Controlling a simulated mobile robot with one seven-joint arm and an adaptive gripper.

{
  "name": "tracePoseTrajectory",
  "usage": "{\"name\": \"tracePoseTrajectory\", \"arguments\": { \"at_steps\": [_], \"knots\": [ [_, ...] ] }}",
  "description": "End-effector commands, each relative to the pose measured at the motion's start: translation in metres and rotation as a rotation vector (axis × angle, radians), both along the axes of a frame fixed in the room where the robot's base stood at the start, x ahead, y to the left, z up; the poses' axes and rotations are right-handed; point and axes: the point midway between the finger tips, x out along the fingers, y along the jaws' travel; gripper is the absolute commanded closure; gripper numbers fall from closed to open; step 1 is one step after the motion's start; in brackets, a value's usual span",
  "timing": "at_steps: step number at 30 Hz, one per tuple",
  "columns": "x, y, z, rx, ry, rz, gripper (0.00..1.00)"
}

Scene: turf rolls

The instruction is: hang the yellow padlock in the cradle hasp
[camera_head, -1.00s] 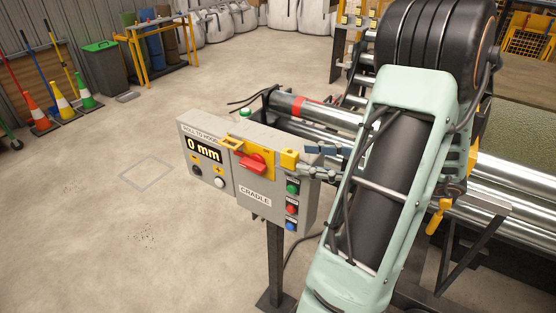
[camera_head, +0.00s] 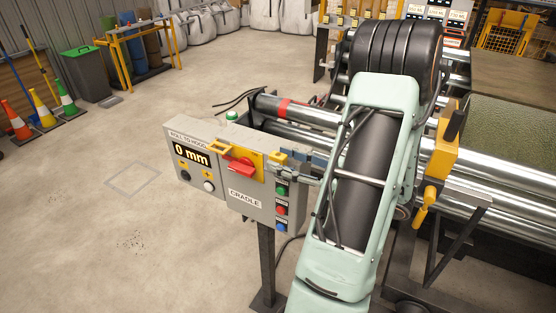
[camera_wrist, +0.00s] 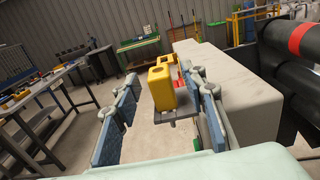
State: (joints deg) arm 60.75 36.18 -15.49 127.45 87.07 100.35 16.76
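The yellow padlock (camera_head: 278,157) is at the right side of the grey control box, near its top edge. In the wrist view the padlock (camera_wrist: 162,88) stands upright over a small dark plate (camera_wrist: 178,114). My gripper (camera_wrist: 166,112) is open, with one blue-padded finger on each side of the padlock. A clear gap shows at the left finger; the right finger is closer, and I cannot tell whether it touches. On the box labelled CRADLE, a red handle (camera_head: 239,166) sits on a yellow plate, with a yellow loop (camera_head: 221,147) at its upper left, apparently the hasp.
The control box (camera_head: 243,212) stands on a post, with coloured buttons on its right part and a display reading 0 mm. Steel rollers (camera_head: 300,112) lie behind and right, close to my arm. The floor left of the box is clear.

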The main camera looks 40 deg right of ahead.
Motion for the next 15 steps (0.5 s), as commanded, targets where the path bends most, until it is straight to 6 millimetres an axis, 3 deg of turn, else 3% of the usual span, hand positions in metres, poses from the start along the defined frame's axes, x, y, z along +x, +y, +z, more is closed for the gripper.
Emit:
{"name": "tracePoseTrajectory", "arguments": {
  "at_steps": [4, 12, 15],
  "knots": [
    [0.015, 0.006, 0.002, 0.000, -0.002, 0.001, 0.61],
    [0.018, 0.007, 0.001, -0.001, -0.002, 0.000, 0.61],
    [0.018, 0.007, 0.001, -0.001, -0.003, 0.000, 0.72]
  ]
}}
